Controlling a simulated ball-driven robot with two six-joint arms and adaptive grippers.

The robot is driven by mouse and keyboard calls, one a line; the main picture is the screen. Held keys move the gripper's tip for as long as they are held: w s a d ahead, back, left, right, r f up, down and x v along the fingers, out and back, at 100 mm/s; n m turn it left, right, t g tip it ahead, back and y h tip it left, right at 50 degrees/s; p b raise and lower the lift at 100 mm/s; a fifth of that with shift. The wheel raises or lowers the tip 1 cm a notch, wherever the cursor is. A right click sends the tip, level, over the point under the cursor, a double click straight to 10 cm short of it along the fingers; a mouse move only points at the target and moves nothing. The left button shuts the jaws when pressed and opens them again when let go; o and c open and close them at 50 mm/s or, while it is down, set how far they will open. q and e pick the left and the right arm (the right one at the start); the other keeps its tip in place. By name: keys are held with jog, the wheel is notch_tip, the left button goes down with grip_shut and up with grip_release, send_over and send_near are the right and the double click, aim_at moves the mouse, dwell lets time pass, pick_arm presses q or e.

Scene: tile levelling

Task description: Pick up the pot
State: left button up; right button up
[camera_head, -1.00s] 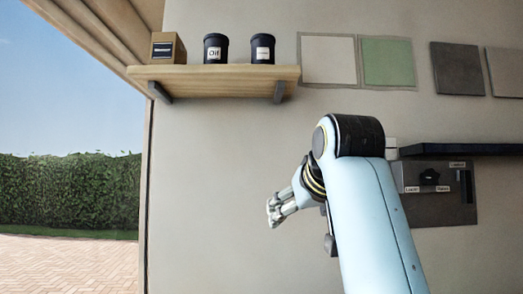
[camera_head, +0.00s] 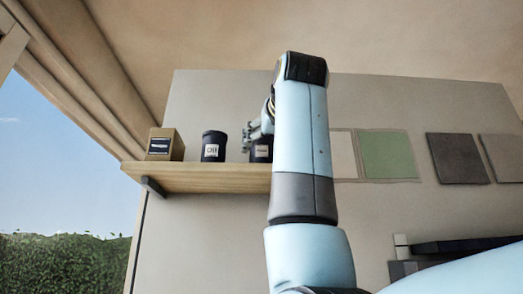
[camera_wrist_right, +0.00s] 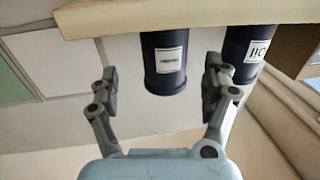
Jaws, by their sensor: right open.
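Two dark pots with white labels stand upright on the wooden shelf (camera_head: 205,180): a left pot (camera_head: 212,146) and a right pot (camera_head: 259,152). My right gripper (camera_head: 250,135) is at the right pot, partly hidden behind my arm, which also covers part of that pot. The right wrist view is upside down. There the right gripper (camera_wrist_right: 160,82) is open, with the right pot (camera_wrist_right: 163,65) between its fingers in the picture and a gap on each side. The left pot (camera_wrist_right: 248,50) is beyond one finger. My left gripper is out of view.
A brown box (camera_head: 164,144) stands at the shelf's left end. A green panel (camera_head: 388,155) and a dark grey panel (camera_head: 458,158) are on the wall to the right. A dark ledge (camera_head: 470,244) is lower right. Open space lies below the shelf.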

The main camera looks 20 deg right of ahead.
aim_at(264, 152)
jog(key=w, duration=0.2)
jog(key=w+p, duration=0.1)
jog(key=w+f+p, duration=0.1)
jog(key=w, duration=0.1)
jog(key=shift+w, duration=0.3)
jog(key=shift+w+d, duration=0.1)
jog(key=shift+w, duration=0.1)
jog(key=c, duration=1.3)
jog(key=shift+c, duration=0.6)
jog(key=shift+r, duration=0.1)
